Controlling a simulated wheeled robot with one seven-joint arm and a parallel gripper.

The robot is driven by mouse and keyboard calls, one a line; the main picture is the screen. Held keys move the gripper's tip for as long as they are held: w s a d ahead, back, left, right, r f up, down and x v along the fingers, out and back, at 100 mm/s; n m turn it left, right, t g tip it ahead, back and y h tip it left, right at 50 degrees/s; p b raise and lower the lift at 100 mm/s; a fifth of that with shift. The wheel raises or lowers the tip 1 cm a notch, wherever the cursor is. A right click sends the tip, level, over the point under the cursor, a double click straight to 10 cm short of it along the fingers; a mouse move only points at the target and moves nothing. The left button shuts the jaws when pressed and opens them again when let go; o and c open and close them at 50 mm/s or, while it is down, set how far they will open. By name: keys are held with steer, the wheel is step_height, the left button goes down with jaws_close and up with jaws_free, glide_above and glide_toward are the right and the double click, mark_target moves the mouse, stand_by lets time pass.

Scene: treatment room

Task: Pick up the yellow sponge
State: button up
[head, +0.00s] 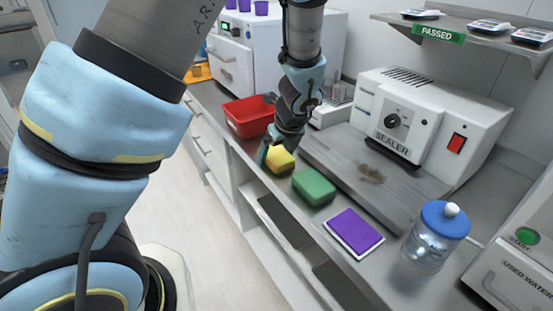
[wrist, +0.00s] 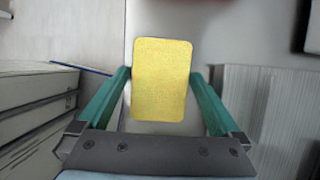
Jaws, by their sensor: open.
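The yellow sponge (head: 280,160) lies on the counter near its front edge, left of a green sponge (head: 314,187). My gripper (head: 268,150) is over the yellow sponge in the head view and partly covers it. In the wrist view the yellow sponge (wrist: 162,80) sits between the two teal fingers of my gripper (wrist: 162,76).
A red bin (head: 249,117) stands behind the yellow sponge. A purple pad (head: 354,232) and a blue-lidded jar (head: 436,236) are farther right. The sealer machine (head: 431,115) stands at the back, with a grey board (head: 400,180) before it. The counter's front edge is close.

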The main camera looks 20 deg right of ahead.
steer(key=shift+c, duration=0.4)
steer(key=c, duration=1.1)
